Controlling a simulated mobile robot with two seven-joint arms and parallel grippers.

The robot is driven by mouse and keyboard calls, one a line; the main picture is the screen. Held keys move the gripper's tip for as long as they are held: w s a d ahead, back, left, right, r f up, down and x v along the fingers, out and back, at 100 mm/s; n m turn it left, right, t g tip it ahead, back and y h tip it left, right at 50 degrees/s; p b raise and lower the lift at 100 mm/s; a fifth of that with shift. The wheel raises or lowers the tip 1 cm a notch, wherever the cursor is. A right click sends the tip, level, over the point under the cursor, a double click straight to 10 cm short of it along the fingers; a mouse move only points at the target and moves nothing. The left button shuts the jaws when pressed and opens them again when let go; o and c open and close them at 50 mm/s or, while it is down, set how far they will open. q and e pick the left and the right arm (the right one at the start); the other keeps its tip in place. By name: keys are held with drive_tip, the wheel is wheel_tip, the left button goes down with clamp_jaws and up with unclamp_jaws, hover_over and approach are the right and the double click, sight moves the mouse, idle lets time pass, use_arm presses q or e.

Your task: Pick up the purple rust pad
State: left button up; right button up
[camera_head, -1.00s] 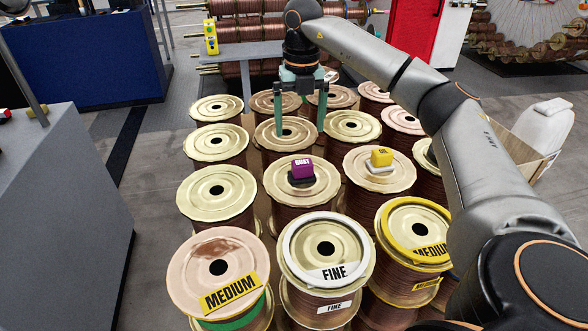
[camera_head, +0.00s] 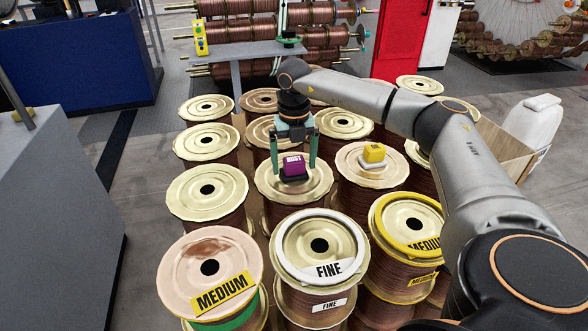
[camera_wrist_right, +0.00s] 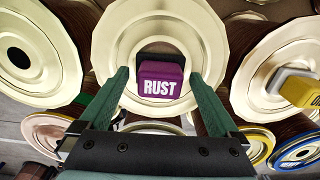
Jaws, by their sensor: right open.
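The purple rust pad (camera_head: 293,165) sits on a dark base on top of a copper spool (camera_head: 318,187) in the middle of the group. In the right wrist view the purple rust pad (camera_wrist_right: 161,82) shows its white RUST label. My right gripper (camera_head: 294,172) is open, with one green finger on each side of the pad in the head view. In the right wrist view the fingers of my right gripper (camera_wrist_right: 163,85) stand apart with the pad between and beyond them, touching neither. My left gripper is not in view.
A yellow pad (camera_head: 374,152) on a pale base sits on the spool to the right. Spools labelled MEDIUM (camera_head: 222,293) and FINE (camera_head: 327,270) stand in front. More spools surround the pad closely. A grey cabinet (camera_head: 60,200) stands at the left.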

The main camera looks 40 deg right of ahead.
sight(294, 160)
drive_tip(key=c, duration=1.5)
drive_tip(key=shift+r, duration=0.1)
drive_tip(key=shift+r, duration=0.25)
drive_tip(key=r, duration=0.3)
drive_tip(key=shift+s+a+r+p, duration=0.15)
drive_tip(key=shift+s+p, duration=0.05)
drive_tip(key=shift+p, duration=0.1)
drive_tip(key=s+a+r, duration=0.7)
drive_tip(key=s+r, duration=0.2)
drive_tip(key=s, duration=0.2)
drive_tip(key=shift+s, duration=0.25)
